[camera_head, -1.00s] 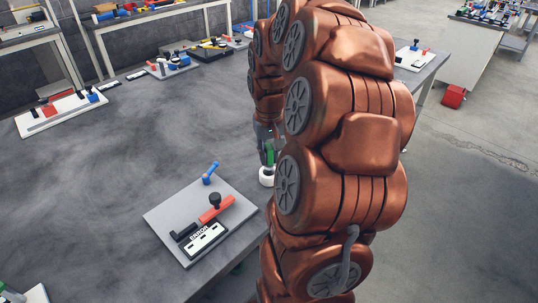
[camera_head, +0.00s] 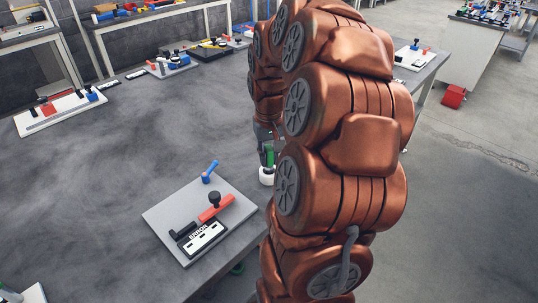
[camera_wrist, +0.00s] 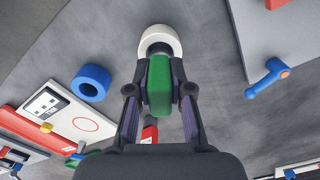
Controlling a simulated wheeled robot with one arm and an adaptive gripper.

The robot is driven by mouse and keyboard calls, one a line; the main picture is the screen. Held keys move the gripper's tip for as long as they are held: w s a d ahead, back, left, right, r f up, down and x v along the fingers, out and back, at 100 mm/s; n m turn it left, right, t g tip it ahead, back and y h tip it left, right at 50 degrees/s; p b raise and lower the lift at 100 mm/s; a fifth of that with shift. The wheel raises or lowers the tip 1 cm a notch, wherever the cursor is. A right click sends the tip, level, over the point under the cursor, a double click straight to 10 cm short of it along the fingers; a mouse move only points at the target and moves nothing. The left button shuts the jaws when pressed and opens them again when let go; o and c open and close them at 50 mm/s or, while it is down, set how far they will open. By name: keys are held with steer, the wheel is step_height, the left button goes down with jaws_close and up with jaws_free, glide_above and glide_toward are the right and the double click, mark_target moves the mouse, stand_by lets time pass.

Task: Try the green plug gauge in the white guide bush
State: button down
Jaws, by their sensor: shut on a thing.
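The green plug gauge (camera_wrist: 159,85) is held between the two fingers of my gripper (camera_wrist: 159,88), which is shut on it. The white guide bush (camera_wrist: 176,40) stands on the grey table just beyond the gauge's end, and its dark bore shows partly beside that end. In the head view the green gauge (camera_head: 269,155) is upright, directly over the white bush (camera_head: 267,177). The gauge's tip overlaps the bore in the wrist view; I cannot tell whether it is inside. My arm hides most of the gripper in the head view.
A blue ring (camera_wrist: 77,89) lies left of the bush in the wrist view. The table's middle (camera_head: 170,130) is clear.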

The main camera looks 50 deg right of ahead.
steer(key=shift+f+b, duration=0.85)
steer(key=shift+f, duration=0.55)
steer(key=c, duration=1)
jaws_free()
step_height(320, 180, up, 12)
steer(key=shift+r, duration=0.1)
stand_by(0.4)
